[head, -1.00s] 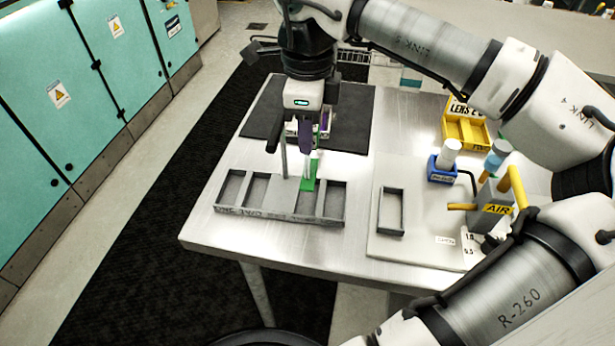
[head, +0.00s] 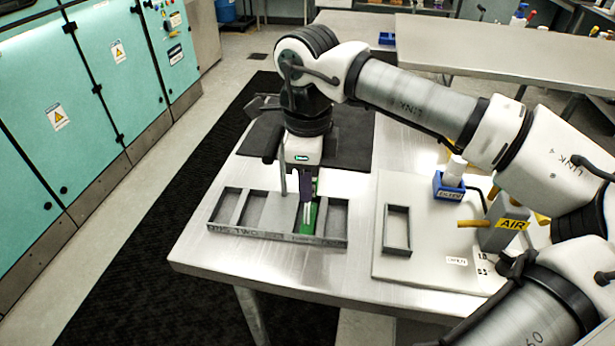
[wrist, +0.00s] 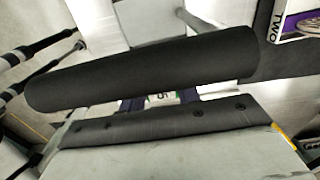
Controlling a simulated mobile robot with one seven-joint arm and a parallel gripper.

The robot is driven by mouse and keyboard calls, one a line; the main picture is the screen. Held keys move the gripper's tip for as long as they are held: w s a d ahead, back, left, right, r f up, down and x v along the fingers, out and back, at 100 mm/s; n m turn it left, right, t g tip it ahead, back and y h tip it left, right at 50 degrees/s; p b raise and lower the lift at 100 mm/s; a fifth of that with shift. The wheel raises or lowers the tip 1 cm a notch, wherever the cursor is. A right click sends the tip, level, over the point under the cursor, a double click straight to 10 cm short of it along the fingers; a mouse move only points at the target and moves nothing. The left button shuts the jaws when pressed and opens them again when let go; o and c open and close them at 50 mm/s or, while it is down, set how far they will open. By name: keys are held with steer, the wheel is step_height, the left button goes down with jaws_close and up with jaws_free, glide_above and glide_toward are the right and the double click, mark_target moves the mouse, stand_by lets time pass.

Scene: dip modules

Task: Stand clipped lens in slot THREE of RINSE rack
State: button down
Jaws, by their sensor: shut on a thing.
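My gripper (head: 304,208) points down over the grey rack (head: 270,236), shut on the clipped lens, of which a green part (head: 313,218) shows beside the fingers. The green part appears within the third opening from the left; how deep it sits, and whether it touches the floor, I cannot tell. The rack front carries lettering, "TWO" being readable. In the wrist view a dark bar hides most of the grip; a small green and white piece marked "5" (wrist: 160,98) shows between dark purple finger parts.
The other rack openings look empty. To the right, a pale board holds an empty grey frame (head: 397,246), a blue block with a white cylinder (head: 450,180) and the AIR fixture (head: 505,228). A dark mat (head: 345,140) lies behind.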

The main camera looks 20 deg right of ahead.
steer(key=c, duration=1)
jaws_free()
steer(key=shift+r, duration=0.1)
step_height(320, 180, up, 12)
steer(key=p, duration=0.8)
